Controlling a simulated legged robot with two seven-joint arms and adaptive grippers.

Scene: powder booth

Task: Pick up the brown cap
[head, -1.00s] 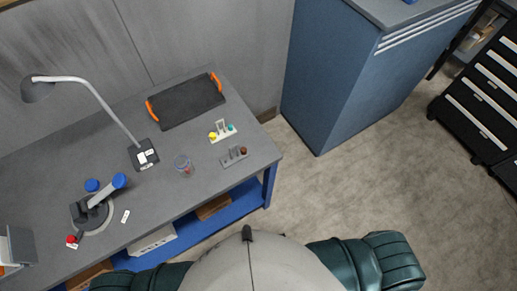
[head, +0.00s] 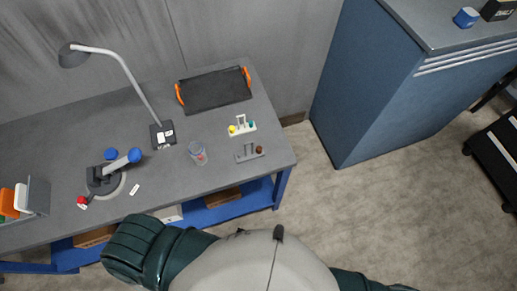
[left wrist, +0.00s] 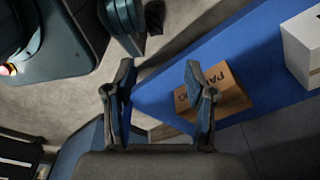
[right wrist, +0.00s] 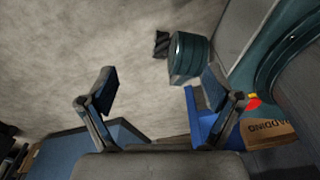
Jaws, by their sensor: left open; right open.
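The small brown cap (head: 259,149) sits at the right end of a grey rack (head: 247,154) near the right edge of the workbench in the head view. My left gripper (left wrist: 160,92) is open and empty in the left wrist view, with the bench's blue lower shelf beyond its fingers. My right gripper (right wrist: 158,88) is open and empty in the right wrist view, over the floor. Neither gripper shows in the head view, and the cap shows in neither wrist view.
The workbench (head: 60,150) also holds a white rack (head: 243,129) with yellow and teal caps, a clear cup (head: 198,152), a black tray (head: 215,92) with orange handles, a lamp (head: 162,134) and a blue-knobbed device (head: 104,182). A blue cabinet (head: 365,95) stands to the right.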

